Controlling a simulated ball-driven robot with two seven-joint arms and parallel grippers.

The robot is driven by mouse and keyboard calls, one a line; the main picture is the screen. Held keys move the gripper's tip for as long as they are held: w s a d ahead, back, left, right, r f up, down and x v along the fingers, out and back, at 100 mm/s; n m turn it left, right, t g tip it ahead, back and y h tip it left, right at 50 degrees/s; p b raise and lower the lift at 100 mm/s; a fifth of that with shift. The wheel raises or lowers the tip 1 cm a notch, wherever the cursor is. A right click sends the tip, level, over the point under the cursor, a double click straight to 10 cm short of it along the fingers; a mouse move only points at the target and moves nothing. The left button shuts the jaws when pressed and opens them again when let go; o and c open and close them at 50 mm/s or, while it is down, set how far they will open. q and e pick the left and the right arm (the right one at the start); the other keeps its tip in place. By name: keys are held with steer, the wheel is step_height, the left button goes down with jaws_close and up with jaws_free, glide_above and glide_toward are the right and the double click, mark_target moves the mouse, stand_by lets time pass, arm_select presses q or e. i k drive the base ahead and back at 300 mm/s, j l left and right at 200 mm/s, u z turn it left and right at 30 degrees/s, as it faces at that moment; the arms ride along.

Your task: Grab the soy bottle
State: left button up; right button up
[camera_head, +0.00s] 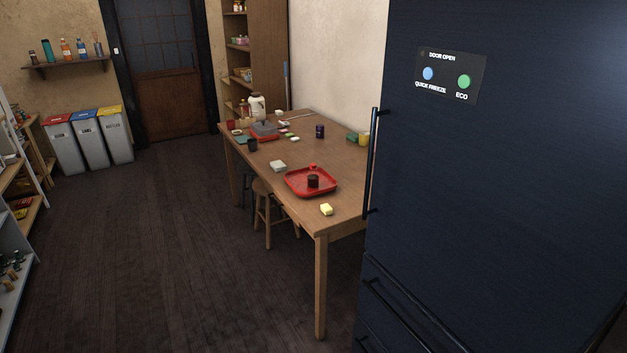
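I cannot pick out the soy bottle with certainty. A short dark round object (313,181) stands on a red tray (296,187) at the near end of the wooden table (343,185); it is too small to tell what it is. A dark purple can-like item (320,131) stands farther back on the table. Several bottles, among them a teal one (48,51) and an orange one (66,49), stand on a wall shelf at the far left. Neither of my grippers is in view.
A large dark blue fridge (520,190) fills the right side and hides part of the table. A stool (266,215) stands at the table's left side. Three bins (90,140) stand by the far wall. Shelving (15,230) lines the left edge. The dark floor (160,250) between is clear.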

mark_target(312, 175)
steer(key=i+j+z, duration=0.3)
steer(key=i, duration=0.25)
steer(key=i+j+z, duration=0.3)
steer(key=i, duration=0.25)
